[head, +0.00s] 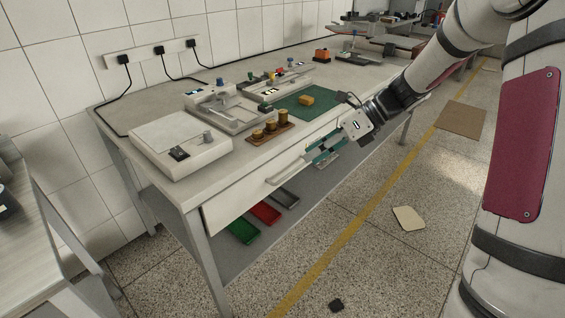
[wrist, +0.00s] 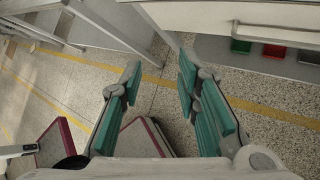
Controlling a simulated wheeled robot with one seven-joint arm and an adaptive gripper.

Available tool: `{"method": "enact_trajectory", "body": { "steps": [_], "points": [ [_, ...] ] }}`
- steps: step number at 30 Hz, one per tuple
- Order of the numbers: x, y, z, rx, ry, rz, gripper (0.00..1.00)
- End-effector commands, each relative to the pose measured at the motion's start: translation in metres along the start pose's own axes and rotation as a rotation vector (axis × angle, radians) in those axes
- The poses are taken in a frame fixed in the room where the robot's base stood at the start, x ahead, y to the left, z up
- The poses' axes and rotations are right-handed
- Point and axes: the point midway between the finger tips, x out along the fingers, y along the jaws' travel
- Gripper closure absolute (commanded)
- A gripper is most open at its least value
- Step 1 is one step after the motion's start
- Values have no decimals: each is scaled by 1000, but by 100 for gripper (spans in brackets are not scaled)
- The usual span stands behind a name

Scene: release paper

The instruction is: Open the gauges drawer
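The drawer (head: 240,198) is a long pale front under the workbench top, with a light bar handle (head: 288,173). It looks shut. No label is readable on it. In the wrist view the drawer front (wrist: 200,17) and its handle (wrist: 275,36) are at the upper right. My gripper (head: 311,154) is in front of the bench, to the right of the handle in the head view and apart from it. In the wrist view its teal fingers (wrist: 160,76) are spread with nothing between them, and the handle lies beyond and to the right of them.
Green (head: 243,230), red (head: 265,212) and dark (head: 286,197) trays lie on the shelf below the drawer. Instruments, a wooden block with brass weights (head: 268,132) and a green mat (head: 313,103) stand on the bench. The floor in front is mostly clear.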

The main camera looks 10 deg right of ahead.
Motion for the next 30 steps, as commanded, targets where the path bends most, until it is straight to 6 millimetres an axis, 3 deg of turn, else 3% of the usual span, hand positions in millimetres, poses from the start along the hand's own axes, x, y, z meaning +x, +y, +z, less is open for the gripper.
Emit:
{"method": "enact_trajectory", "body": {
  "steps": [1, 6, 9, 13, 16, 21, 26, 30],
  "points": [
    [12, -32, -9, 130, -58, 22, 70],
    [34, -115, -30, 551, -253, 112, 70],
    [43, -158, -46, 769, -357, 177, 70],
    [50, -200, -66, 983, -464, 256, 70],
    [53, -220, -76, 1086, -517, 299, 70],
    [56, -233, -81, 1156, -552, 333, 70],
    [71, -234, -71, 1159, -551, 335, 70],
    [93, -234, -56, 1157, -550, 335, 70]
  ]
}}
